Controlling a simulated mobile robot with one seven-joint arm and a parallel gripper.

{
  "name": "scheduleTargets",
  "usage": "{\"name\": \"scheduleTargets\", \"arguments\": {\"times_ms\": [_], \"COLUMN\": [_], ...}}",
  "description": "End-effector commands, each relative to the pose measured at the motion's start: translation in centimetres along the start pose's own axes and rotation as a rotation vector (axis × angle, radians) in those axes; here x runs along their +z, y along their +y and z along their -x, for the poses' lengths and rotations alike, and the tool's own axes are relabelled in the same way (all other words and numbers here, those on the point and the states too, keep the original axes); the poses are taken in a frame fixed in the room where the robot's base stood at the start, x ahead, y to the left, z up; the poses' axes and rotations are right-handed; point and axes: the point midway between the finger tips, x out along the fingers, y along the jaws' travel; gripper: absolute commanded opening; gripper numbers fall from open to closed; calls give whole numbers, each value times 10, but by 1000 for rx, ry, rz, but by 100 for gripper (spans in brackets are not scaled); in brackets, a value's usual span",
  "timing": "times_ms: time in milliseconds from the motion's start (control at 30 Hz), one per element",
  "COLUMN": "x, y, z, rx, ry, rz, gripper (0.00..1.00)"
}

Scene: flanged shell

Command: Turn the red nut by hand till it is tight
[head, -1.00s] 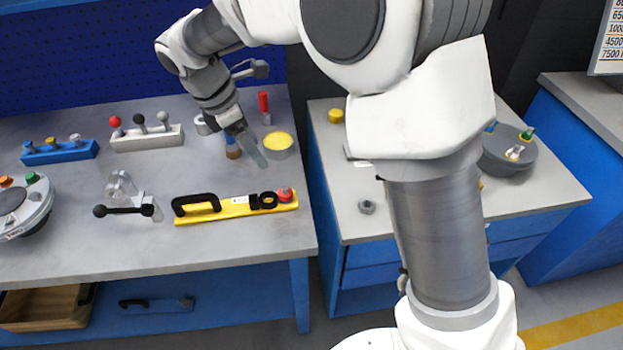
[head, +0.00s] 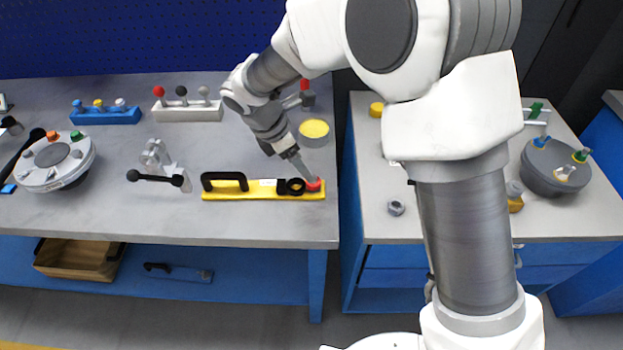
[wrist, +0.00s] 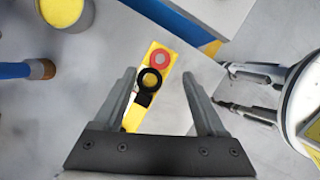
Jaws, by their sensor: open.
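The red nut (head: 314,185) is a round red piece at the right end of a yellow bar (head: 240,194) that lies on the left bench. In the wrist view the red nut (wrist: 160,59) shows as a red ring with a grey centre, just beyond a black ring (wrist: 149,80) on the same bar. My gripper (head: 303,172) points down just above the red nut. In the wrist view my gripper (wrist: 158,74) is open, with the bar showing between its spread fingers. I see no contact with the nut, though the fingertips' height is hard to judge.
The bar carries a black handle (head: 225,181). A yellow-topped tin (head: 314,130) stands behind the nut. A lever fixture (head: 160,165) and a round flanged shell (head: 55,162) stand to the left. The bench's right edge is close to the nut, with a gap before the other bench (head: 385,225).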

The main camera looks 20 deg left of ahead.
Motion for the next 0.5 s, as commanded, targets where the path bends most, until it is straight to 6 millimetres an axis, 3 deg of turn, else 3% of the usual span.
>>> {"name": "scheduleTargets", "arguments": {"times_ms": [33, 200, 500], "x": [-1, -1, 0], "y": [-1, -1, 0], "z": [-14, -45, -70], "rx": [-4, -3, 0], "ry": [1, 1, 0], "rz": [1, 1, 0], "gripper": [74, 74, 74]}}
